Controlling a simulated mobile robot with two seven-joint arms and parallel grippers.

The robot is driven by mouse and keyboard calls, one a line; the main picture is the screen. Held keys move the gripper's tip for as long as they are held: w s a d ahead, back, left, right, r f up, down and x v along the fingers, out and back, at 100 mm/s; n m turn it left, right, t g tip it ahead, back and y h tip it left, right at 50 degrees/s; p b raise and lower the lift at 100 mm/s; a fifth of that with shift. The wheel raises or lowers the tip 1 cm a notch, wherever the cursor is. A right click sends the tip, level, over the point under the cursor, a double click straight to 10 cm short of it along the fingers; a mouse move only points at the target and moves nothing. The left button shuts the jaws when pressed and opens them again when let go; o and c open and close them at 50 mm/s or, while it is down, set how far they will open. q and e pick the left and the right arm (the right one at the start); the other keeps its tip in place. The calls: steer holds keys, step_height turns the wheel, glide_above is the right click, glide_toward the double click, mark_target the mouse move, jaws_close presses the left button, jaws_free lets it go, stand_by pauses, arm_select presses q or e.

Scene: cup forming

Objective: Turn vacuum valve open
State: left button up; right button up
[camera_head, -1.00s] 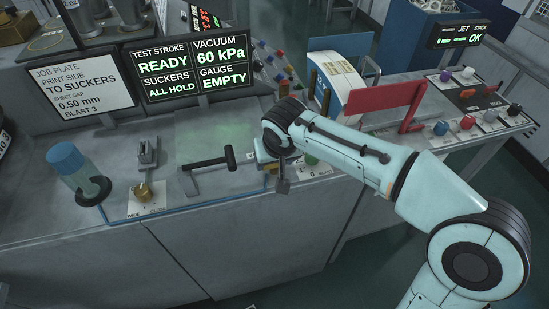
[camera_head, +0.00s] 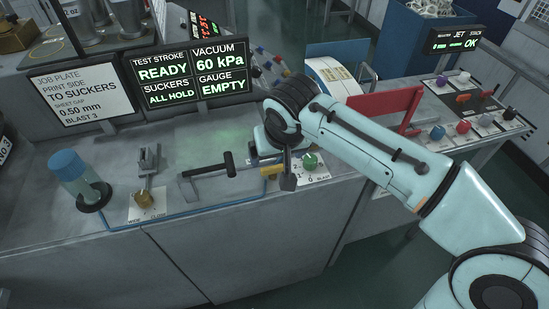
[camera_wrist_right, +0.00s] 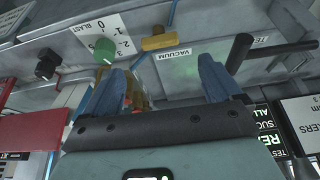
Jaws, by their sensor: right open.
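The vacuum valve has a yellow bar handle (camera_head: 270,170) on the bench's front edge, with a blue pipe running left from it. In the right wrist view the handle (camera_wrist_right: 167,42) lies crosswise, beside a label reading VACUUM. My right gripper (camera_wrist_right: 160,72) is open, with its two blue fingers apart and nothing between them. The handle shows beyond the fingertips, between them in the picture and apart from them. In the head view my right wrist hides most of the gripper, just above the valve. My left gripper is not in view.
A black-handled lever (camera_head: 208,169) stands left of the valve. A green knob (camera_head: 310,160) on a numbered plate is close on its right. The display (camera_head: 196,75) reads vacuum 60 kPa, suckers ALL HOLD, gauge EMPTY. A red panel (camera_head: 385,104) stands farther right.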

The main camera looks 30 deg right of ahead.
steer(key=shift+p+v, duration=0.3)
steer(key=shift+v, duration=2)
